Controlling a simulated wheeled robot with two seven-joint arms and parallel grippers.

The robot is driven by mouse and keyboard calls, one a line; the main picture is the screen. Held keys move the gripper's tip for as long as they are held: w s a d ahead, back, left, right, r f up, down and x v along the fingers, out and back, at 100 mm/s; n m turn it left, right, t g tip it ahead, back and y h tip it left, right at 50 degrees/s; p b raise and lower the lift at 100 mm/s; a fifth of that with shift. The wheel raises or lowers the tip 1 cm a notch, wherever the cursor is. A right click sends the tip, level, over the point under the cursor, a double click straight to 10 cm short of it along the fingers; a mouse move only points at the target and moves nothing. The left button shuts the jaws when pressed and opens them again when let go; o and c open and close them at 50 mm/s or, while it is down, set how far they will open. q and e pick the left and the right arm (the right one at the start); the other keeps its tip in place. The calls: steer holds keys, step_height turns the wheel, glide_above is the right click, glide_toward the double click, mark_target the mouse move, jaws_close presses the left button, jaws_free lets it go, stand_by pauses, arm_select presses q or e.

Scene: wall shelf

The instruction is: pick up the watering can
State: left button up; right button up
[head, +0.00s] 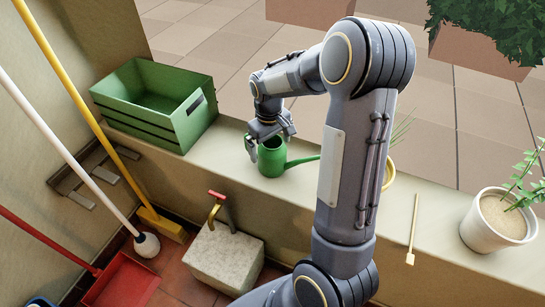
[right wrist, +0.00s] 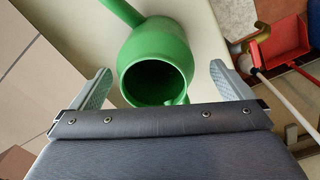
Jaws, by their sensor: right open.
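The green watering can (head: 271,160) stands on the ledge, with its spout pointing right in the head view. In the right wrist view the watering can (right wrist: 155,60) shows its round open mouth facing me. My right gripper (head: 268,138) is at the can's top. Its two fingers (right wrist: 163,85) are open, one on each side of the can, with gaps between them and its wall. Part of the can is hidden behind the gripper in the head view. My left gripper is not in view.
A green slatted crate (head: 160,125) stands left of the can on the ledge (head: 310,178). Below are a tap on a stone block (head: 228,258), brooms and a red dustpan (head: 122,280).

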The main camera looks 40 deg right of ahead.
steer(key=f, duration=0.4)
steer(key=shift+s+d+b, duration=0.2)
steer(key=shift+d+b, duration=0.05)
steer(key=shift+b, duration=0.1)
steer(key=c, duration=1)
steer(key=shift+c, duration=0.2)
steer(key=shift+r, duration=0.1)
steer(key=shift+r, duration=0.6)
steer(key=s+a+r+p, duration=0.3)
steer(key=s+a+r, duration=0.5)
steer(key=a+r, duration=0.3)
steer(key=shift+a+r, duration=0.2)
steer(key=shift+r, duration=0.1)
